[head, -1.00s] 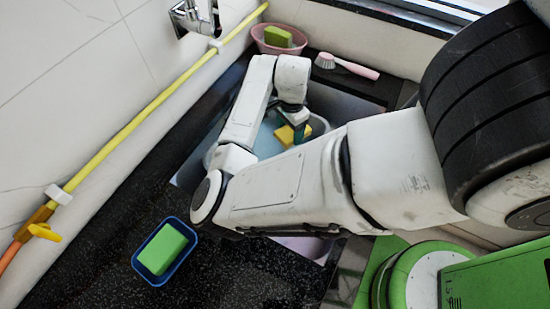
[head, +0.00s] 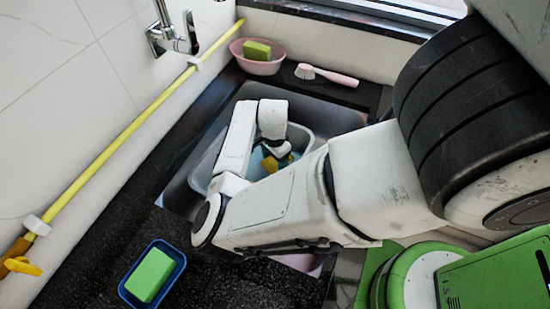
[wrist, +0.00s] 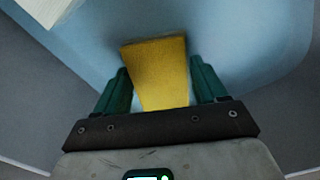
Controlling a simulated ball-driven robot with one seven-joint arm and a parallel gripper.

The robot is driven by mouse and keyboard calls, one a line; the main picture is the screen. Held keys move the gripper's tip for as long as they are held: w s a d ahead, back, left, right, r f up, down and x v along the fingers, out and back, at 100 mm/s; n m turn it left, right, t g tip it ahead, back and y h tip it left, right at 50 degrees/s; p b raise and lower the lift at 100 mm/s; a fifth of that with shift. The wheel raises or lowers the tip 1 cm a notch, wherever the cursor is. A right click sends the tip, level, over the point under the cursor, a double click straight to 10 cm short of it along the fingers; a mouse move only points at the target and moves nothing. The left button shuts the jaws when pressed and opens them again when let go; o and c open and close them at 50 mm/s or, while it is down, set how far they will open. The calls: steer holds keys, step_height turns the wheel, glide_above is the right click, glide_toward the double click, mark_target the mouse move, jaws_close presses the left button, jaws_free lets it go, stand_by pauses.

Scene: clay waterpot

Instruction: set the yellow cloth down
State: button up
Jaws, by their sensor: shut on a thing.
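The yellow cloth (wrist: 157,70) is between the green fingers of my gripper (wrist: 160,82) in the wrist view, and the gripper is shut on it. The cloth looks like a flat-ended block, with its far end sticking out past the fingers. In the head view the yellow cloth (head: 270,163) shows as a small patch below my wrist, inside the pale tub (head: 310,142) in the sink. My arm hides much of it there. Pale blue tub surface lies around and beyond the cloth in the wrist view. I cannot tell whether the cloth touches the bottom.
The metal sink (head: 335,115) surrounds the tub. A pink bowl (head: 262,68) with a green sponge and a pink-handled brush (head: 328,75) stand behind it. A blue tray (head: 178,258) with a green sponge (head: 150,275) sits on the dark counter. A yellow pipe runs along the wall.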

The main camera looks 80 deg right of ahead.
mark_target(274, 162)
steer(key=shift+f, duration=0.15)
steer(key=o, duration=1)
steer(key=shift+o, duration=0.2)
step_height(274, 162, up, 12)
steer(key=p, duration=0.1)
steer(key=shift+r, duration=0.2)
